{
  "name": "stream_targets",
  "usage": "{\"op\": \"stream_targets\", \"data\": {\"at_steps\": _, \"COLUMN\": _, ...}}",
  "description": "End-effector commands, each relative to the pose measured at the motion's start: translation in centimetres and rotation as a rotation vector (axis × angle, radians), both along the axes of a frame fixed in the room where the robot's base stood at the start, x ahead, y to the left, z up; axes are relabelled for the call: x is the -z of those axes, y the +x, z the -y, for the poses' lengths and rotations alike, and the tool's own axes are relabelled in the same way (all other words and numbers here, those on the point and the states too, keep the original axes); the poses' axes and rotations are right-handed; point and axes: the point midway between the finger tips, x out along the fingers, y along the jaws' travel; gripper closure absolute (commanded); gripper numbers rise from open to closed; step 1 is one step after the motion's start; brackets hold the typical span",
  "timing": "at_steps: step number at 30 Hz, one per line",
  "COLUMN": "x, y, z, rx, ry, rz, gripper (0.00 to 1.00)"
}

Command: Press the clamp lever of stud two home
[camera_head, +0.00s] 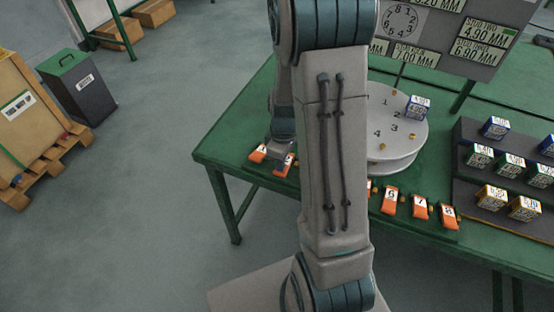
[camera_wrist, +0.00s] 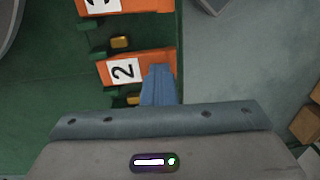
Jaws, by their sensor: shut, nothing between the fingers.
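The orange lever marked 2 (camera_wrist: 135,69) lies across the middle of the wrist view, with a small brass piece (camera_wrist: 120,42) above it. My gripper (camera_wrist: 158,74) is shut and empty. Its blue fingertips overlap the right end of lever 2; I cannot tell whether they touch it. In the head view, lever 2 (camera_head: 284,165) shows at the table edge, just below my gripper (camera_head: 281,143). Whether the lever is fully down cannot be told.
Orange lever 3 (camera_wrist: 125,5) is beside lever 2, and lever 1 (camera_head: 258,153) is on its other side. Levers 6, 7 (camera_head: 420,208) and 8 line the edge farther right. A round numbered plate (camera_head: 408,140) carries a blue block (camera_head: 418,107). My arm hides the middle levers.

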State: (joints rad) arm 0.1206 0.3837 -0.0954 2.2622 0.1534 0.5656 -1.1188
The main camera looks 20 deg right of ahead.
Motion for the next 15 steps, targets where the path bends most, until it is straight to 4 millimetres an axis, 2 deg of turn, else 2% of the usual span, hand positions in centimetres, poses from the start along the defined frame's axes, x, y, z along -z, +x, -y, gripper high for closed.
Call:
{"op": "stream_targets", "data": {"at_steps": 11, "x": 0.30, "y": -0.42, "z": -0.16, "rx": -0.004, "ry": 0.001, "rz": -0.013, "gripper": 1.00}}
{"op": "stream_targets", "data": {"at_steps": 15, "x": -0.34, "y": -0.42, "z": -0.24, "rx": -0.005, "ry": 0.001, "rz": -0.013, "gripper": 1.00}}
